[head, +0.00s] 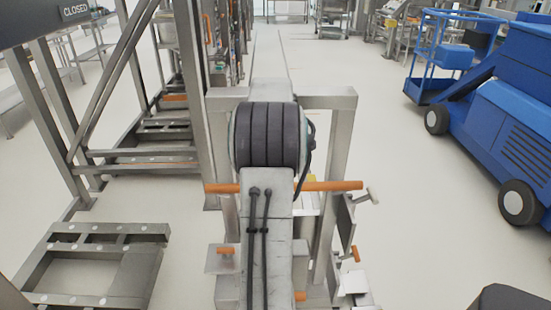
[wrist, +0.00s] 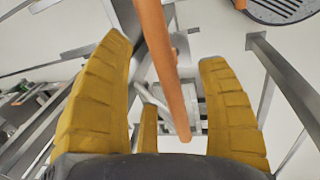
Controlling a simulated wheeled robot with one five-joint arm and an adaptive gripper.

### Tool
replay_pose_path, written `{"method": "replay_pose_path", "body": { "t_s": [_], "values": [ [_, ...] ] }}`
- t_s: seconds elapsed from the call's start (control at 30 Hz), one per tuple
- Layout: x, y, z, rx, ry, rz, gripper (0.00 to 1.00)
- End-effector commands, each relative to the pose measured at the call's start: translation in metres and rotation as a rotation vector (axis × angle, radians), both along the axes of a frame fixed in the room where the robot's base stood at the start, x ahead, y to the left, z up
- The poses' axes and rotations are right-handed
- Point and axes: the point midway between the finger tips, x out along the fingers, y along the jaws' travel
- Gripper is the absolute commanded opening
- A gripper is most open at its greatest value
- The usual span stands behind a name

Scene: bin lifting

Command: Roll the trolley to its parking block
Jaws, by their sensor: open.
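The trolley (head: 340,140) is a grey metal frame directly ahead in the head view, with uprights and an orange crossbar (head: 335,186). My arm covers its middle. In the wrist view the orange bar (wrist: 168,70) runs down between the yellow fingers of my gripper (wrist: 166,52). My gripper is open, with fingers either side of the bar; whether they touch it I cannot tell. The head view hides my gripper behind my arm. I cannot pick out the parking block in either view.
A blue wheeled lift machine (head: 500,110) stands at the right. A tall steel frame (head: 60,125) with a "CLOSED" sign (head: 75,10) and a low floor frame (head: 95,260) are at the left. Pale floor (head: 395,190) is clear between trolley and machine.

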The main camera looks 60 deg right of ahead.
Motion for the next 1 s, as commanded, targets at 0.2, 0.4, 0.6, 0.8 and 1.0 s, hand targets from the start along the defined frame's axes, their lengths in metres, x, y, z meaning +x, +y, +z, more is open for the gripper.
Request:
{"method": "replay_pose_path", "body": {
  "t_s": [0.2, 0.4, 0.6, 0.8, 1.0],
  "values": [
    [-0.003, 0.005, 0.033, -0.002, -0.001, 0.000, 0.68],
    [-0.005, 0.008, 0.049, 0.002, 0.001, 0.000, 0.68],
    [-0.006, 0.010, 0.055, 0.003, 0.002, 0.000, 0.68],
    [-0.006, 0.010, 0.055, 0.003, 0.002, 0.000, 0.68],
    [-0.006, 0.010, 0.055, 0.003, 0.002, 0.000, 0.68]
  ]
}}
